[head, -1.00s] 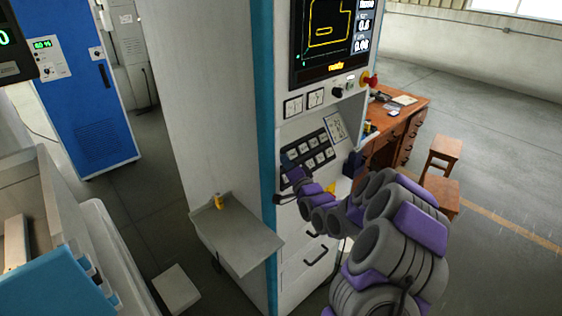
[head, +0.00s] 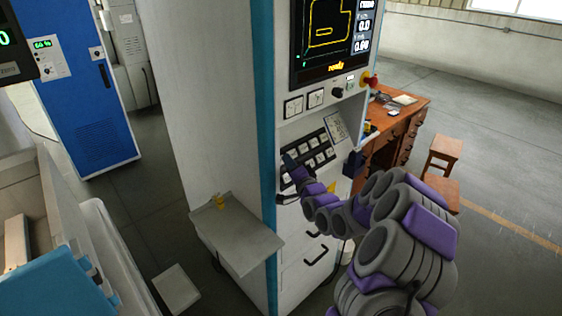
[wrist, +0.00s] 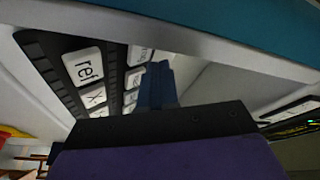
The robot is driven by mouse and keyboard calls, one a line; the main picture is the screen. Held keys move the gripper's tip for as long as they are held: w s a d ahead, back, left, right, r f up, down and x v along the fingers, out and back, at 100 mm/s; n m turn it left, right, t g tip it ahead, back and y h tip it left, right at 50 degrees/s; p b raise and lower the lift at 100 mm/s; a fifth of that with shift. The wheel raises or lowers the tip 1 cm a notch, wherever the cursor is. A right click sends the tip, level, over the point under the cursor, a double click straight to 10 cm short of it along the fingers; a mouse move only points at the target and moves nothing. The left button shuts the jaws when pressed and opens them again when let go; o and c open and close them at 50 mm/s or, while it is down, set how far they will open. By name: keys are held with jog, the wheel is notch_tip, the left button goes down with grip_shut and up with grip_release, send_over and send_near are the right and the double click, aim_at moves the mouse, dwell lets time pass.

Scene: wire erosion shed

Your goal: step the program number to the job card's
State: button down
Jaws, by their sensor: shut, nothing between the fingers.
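The keypad (head: 318,149) is a dark panel with rows of pale keys on the machine's sloped console. My gripper (head: 288,160) is shut and empty at the keypad's left end; I cannot tell whether it touches a key. In the wrist view, the shut fingers (wrist: 157,84) stand beside the keys, hiding some. A key marked "ref" (wrist: 84,67) and one marked X (wrist: 94,97) show left of them. The screen (head: 332,35) above shows a yellow outline and "ready"; I cannot read a program number.
A red stop button (head: 370,81) and a dark knob (head: 337,92) sit below the screen. A grey side shelf (head: 240,235) holds a small yellow item. A wooden desk (head: 408,112) and stools stand behind at right. Open floor lies beyond.

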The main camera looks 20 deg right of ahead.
jog(key=shift+f, duration=0.1)
jog(key=shift+w+a+f, duration=0.1)
jog(key=shift+w+f, duration=0.1)
jog(key=shift+w, duration=0.1)
jog(key=shift+w+a+f, duration=0.1)
jog(key=shift+w+f, duration=0.1)
jog(key=shift+w, duration=0.1)
dwell(0.7)
jog(key=shift+s+r, duration=0.1)
jog(key=shift+s, duration=0.05)
jog(key=shift+s+d+r, duration=0.2)
jog(key=shift+s+r, duration=0.2)
jog(key=shift+s, duration=0.1)
dwell(0.4)
jog(key=s+r, duration=0.1)
jog(key=s, duration=0.1)
jog(key=s+d+r, duration=0.1)
jog(key=r, duration=0.1)
jog(key=shift+s+d, duration=0.2)
jog(key=shift+s, duration=0.2)
jog(key=shift+f, duration=0.15)
dwell(2.0)
